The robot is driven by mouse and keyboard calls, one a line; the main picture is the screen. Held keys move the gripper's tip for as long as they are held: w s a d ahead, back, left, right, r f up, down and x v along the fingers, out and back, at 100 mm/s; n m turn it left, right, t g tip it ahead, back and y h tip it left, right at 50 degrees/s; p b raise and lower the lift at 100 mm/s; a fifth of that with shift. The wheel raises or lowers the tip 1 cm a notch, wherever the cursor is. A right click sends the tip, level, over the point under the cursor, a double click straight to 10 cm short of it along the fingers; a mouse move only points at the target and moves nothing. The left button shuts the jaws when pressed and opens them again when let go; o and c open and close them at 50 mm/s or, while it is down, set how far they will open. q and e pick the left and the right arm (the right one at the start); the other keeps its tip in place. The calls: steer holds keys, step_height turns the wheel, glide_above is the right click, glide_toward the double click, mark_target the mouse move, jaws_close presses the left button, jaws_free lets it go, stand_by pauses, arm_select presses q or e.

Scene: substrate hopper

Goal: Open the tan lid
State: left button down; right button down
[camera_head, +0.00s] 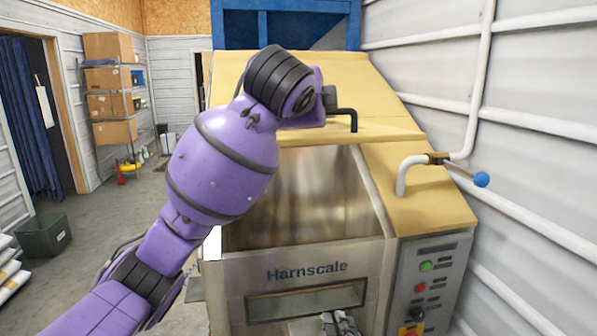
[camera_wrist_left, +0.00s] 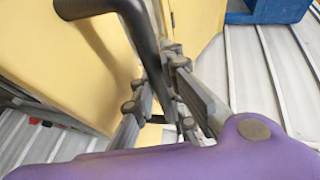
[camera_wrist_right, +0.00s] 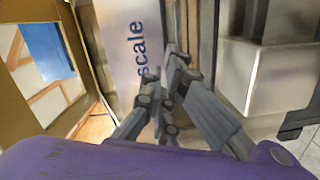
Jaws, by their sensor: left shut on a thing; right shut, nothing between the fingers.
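The tan lid (camera_head: 375,131) is at the top front of the hopper, with bare steel showing below its front edge. Its black bar handle (camera_head: 354,121) stands out on the right of my left gripper (camera_head: 329,101). My purple left arm covers the left part of the lid. In the left wrist view, the left gripper (camera_wrist_left: 168,98) is shut on the dark curved handle (camera_wrist_left: 142,35), with tan panels behind. My right gripper (camera_head: 340,324) is shut and empty, low before the hopper's front. The right wrist view shows its closed fingertips (camera_wrist_right: 166,82) near the "Harnscale" lettering.
The steel hopper front (camera_head: 300,255) has a slot window below the lettering. A control panel (camera_head: 428,280) with buttons is on its right. A pipe with a blue-knobbed valve lever (camera_head: 481,179) is at the right. Shelves of boxes (camera_head: 110,90) and open floor lie left.

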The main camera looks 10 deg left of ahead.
steer(key=s+a+r+n+t+y, duration=0.15)
steer(key=a+r+n+t, duration=0.25)
steer(key=r+n, duration=0.7)
steer(key=s+a+r+n+t+y, duration=0.1)
steer(key=a+r+n+t+y, duration=0.25)
steer(key=r+n, duration=0.8)
steer(key=w+a+r, duration=0.2)
steer(key=w+r, duration=0.5)
steer(key=r, duration=0.3)
steer(key=shift+w+a+r+h, duration=0.2)
steer(key=shift+r+h, duration=0.1)
steer(key=shift+r, duration=0.05)
steer(key=shift+t, duration=0.25)
